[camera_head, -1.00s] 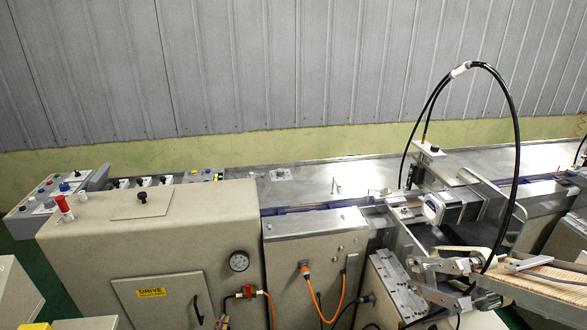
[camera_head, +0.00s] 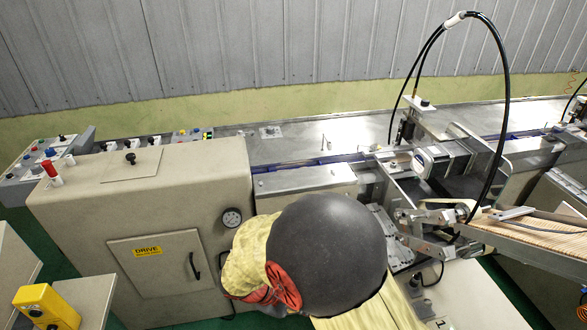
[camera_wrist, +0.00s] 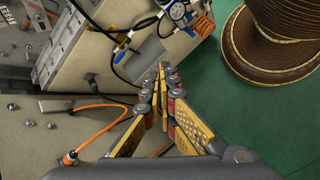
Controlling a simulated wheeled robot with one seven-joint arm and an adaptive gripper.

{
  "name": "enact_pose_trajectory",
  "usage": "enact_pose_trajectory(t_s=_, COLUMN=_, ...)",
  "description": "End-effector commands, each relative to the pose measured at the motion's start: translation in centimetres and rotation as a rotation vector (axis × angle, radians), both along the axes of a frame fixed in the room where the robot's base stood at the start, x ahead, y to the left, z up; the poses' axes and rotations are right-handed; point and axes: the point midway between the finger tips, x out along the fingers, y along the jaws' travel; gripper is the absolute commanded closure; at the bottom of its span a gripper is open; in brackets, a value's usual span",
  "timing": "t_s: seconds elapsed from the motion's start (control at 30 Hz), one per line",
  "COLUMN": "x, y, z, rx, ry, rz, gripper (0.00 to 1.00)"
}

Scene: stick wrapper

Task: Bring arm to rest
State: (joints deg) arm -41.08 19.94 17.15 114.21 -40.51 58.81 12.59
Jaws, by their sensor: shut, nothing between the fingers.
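My gripper (camera_wrist: 162,72) shows in the wrist view with its yellow and grey fingers converging and the tips together. It is shut and empty, and points past a beige machine housing (camera_wrist: 125,50) over the green floor. In the head view my arm rises from the bottom middle, with a large dark round joint, yellow covers and a red part. My gripper cannot be made out in the head view. The arm hides part of the machine's front and its cables there.
The beige drive cabinet (camera_head: 140,215) and metal conveyor bed (camera_head: 340,130) stand close beyond my arm. A black hose (camera_head: 507,80) arches at the right. A yellow box (camera_head: 45,307) is at the lower left. The wrist view shows an orange cable (camera_wrist: 90,108) and a brown ribbed round object (camera_wrist: 260,50).

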Motion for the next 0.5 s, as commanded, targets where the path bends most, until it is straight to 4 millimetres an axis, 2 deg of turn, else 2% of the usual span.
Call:
enact_pose_trajectory(t_s=0.03, x=-0.8, y=-0.8, z=1.7, rx=0.054, ry=0.001, rz=-0.054, gripper=1.00)
enact_pose_trajectory(t_s=0.1, x=-2.1, y=-1.7, z=3.5, rx=0.129, ry=0.007, rz=-0.121, gripper=1.00)
enact_pose_trajectory(t_s=0.5, x=-8.2, y=-5.1, z=13.1, rx=0.557, ry=-0.104, rz=-0.467, gripper=1.00)
